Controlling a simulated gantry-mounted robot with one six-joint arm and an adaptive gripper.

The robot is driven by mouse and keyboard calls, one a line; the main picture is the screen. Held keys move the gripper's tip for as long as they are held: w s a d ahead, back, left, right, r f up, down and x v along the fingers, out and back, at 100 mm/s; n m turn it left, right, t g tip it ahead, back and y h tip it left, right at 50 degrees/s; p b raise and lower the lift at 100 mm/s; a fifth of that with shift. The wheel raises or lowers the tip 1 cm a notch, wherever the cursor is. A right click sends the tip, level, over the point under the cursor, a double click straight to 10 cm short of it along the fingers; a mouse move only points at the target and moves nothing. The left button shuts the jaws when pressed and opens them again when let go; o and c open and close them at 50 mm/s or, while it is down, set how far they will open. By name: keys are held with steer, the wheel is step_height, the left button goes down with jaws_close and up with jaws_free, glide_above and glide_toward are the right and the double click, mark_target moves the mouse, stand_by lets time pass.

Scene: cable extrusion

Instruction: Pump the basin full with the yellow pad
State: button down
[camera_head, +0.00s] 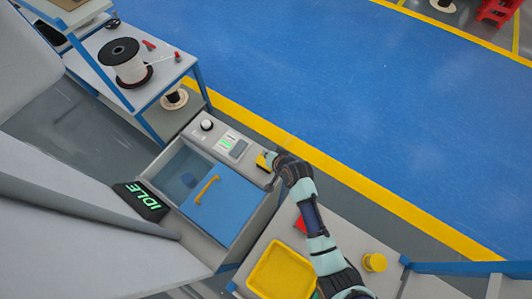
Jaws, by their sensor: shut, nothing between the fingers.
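The yellow pad (262,162) sits at the right end of the grey control panel (204,142) at the back of the machine. My gripper (271,158) is shut and empty, right at the pad. Whether it touches or presses the pad cannot be told. The basin (184,172) is in the machine's top, partly covered by a blue lid (220,207) with an orange handle (207,191). Its uncovered left part looks bluish, but the water level is unclear.
A black display (142,202) reads IDLE in green. A yellow tray (281,270) and a yellow cylinder (374,262) rest on the table below my arm. A shelf with a cable spool (127,62) stands at the upper left. The blue floor is open.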

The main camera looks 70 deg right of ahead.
steer(key=shift+f+b, duration=0.45)
steer(key=shift+f, duration=0.8)
steer(key=shift+f, duration=0.1)
stand_by(0.3)
steer(key=shift+f, duration=0.35)
steer(key=shift+f+b, duration=1)
steer(key=shift+f, duration=0.35)
stand_by(1.1)
steer(key=shift+r+p, duration=1.8)
steer(key=shift+p, duration=0.05)
step_height(320, 180, up, 5)
steer(key=p, duration=0.5)
steer(key=shift+r, duration=0.1)
